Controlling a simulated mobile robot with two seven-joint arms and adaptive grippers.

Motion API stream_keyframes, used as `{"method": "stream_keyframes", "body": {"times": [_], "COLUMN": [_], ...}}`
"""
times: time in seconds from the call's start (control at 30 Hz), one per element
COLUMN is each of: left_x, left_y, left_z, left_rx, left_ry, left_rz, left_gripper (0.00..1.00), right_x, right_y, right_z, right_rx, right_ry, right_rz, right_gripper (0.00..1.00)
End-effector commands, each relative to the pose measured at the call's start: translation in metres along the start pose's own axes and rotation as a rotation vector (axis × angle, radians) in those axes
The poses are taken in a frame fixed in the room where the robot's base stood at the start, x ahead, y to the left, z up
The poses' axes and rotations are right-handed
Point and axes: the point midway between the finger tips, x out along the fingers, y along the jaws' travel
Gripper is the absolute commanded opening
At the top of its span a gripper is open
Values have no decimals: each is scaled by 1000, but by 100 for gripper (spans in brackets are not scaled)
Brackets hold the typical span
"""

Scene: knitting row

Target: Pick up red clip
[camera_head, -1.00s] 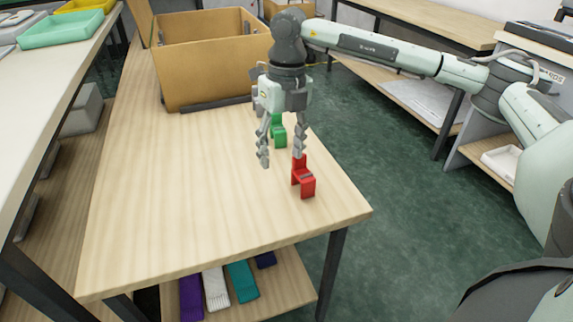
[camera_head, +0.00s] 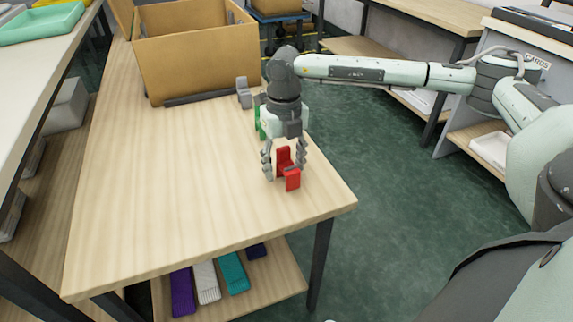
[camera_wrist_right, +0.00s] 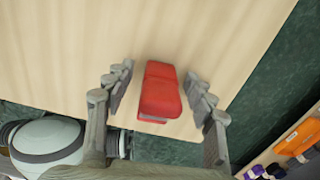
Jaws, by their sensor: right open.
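The red clip (camera_head: 291,180) stands on the wooden table near its right edge in the head view. In the right wrist view the red clip (camera_wrist_right: 160,92) lies between the two open fingers, with a gap on each side. My right gripper (camera_head: 285,172) points down over the clip, its fingers on either side of it. It also shows in the right wrist view (camera_wrist_right: 158,95), open and empty. A green clip (camera_head: 258,122) stands behind the gripper, partly hidden by it. My left gripper is not in view.
A grey clip (camera_head: 243,92) stands farther back beside a large cardboard box (camera_head: 198,62). The wooden table (camera_head: 170,190) is bare to the left and front of the red clip. Its right edge is close to the clip. Coloured knitted pieces (camera_head: 207,284) lie on the shelf below.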

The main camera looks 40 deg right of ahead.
Motion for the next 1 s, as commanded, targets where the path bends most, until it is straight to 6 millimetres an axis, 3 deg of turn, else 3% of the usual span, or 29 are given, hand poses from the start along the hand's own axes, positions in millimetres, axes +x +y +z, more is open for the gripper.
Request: {"method": "stream_keyframes", "body": {"times": [0.17,0.5,0.83,1.0], "left_x": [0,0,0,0], "left_y": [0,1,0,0], "left_z": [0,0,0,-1], "left_rx": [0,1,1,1], "left_ry": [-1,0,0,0], "left_rz": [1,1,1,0], "left_gripper": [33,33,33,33], "right_x": [0,0,-2,-16], "right_y": [0,0,1,0], "right_z": [0,0,0,1], "right_rx": [0,-1,-1,0], "right_ry": [0,0,-1,-3], "right_rz": [0,1,1,2], "right_gripper": [55,14,14,14]}}
